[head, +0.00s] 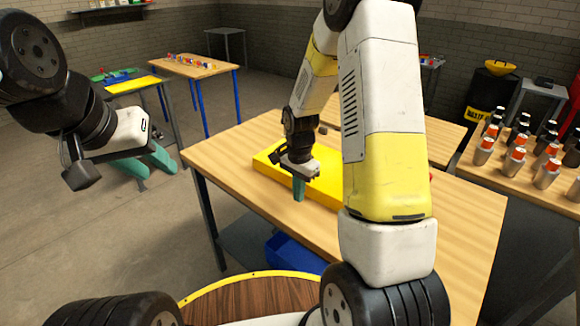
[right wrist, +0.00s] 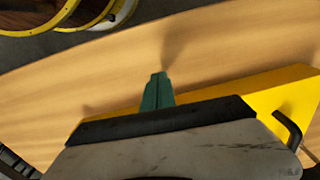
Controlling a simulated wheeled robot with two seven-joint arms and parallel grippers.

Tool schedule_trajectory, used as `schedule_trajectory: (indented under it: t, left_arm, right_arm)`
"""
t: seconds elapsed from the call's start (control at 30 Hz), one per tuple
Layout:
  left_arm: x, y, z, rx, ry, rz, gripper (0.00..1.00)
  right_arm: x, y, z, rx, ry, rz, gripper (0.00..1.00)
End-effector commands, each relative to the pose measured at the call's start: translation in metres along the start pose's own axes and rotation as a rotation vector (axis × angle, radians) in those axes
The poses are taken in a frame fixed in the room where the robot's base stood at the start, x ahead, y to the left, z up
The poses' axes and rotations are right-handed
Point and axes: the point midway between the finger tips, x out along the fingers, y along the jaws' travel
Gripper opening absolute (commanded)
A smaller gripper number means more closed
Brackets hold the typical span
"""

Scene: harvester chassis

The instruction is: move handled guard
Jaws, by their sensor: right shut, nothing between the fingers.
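The yellow guard (head: 325,190) lies on the wooden table in the head view, partly hidden behind my right arm. In the right wrist view the yellow guard (right wrist: 285,92) shows behind the gripper body, with a black bent handle (right wrist: 291,130) at the right edge. My right gripper (head: 299,198) is shut and empty, pointing down by the guard's near edge. In the right wrist view its teal fingertips (right wrist: 158,76) show against bare wood; I cannot tell their height above it. My left gripper (head: 150,170) is open and empty, out over the floor at the left, away from the table.
The table (head: 225,155) has bare wood left of and in front of the guard. A blue bin (head: 295,252) sits below it. Another table at the right holds several orange-topped containers (head: 515,158). A yellow-rimmed round wooden top (head: 245,300) is at the front.

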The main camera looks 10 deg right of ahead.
Motion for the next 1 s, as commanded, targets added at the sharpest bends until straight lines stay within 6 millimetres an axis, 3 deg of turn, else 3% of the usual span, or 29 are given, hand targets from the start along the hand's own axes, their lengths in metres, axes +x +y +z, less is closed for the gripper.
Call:
schedule_trajectory:
  t: [0.1, 0.23, 0.77, 0.87, 1.0]
  left_arm:
    - [0.000, 0.000, 0.000, 0.000, 0.000, 0.000, 0.36]
    - [0.000, 0.000, 0.000, 0.000, 0.000, 0.000, 0.36]
    - [0.000, 0.000, 0.000, 0.000, 0.000, 0.000, 0.36]
    - [0.000, 0.000, 0.000, 0.000, 0.000, 0.000, 0.36]
    - [0.000, 0.000, 0.000, 0.000, 0.000, 0.000, 0.36]
  right_arm:
    - [-0.001, 0.000, -0.022, 0.005, 0.001, -0.002, 0.00]
    - [-0.001, 0.000, -0.034, 0.003, 0.001, -0.001, 0.00]
    - [-0.001, 0.000, -0.045, 0.002, 0.001, -0.001, 0.00]
    - [-0.001, 0.000, -0.063, 0.006, 0.003, 0.000, 0.00]
    - [-0.001, 0.000, -0.106, 0.009, 0.007, -0.002, 0.00]
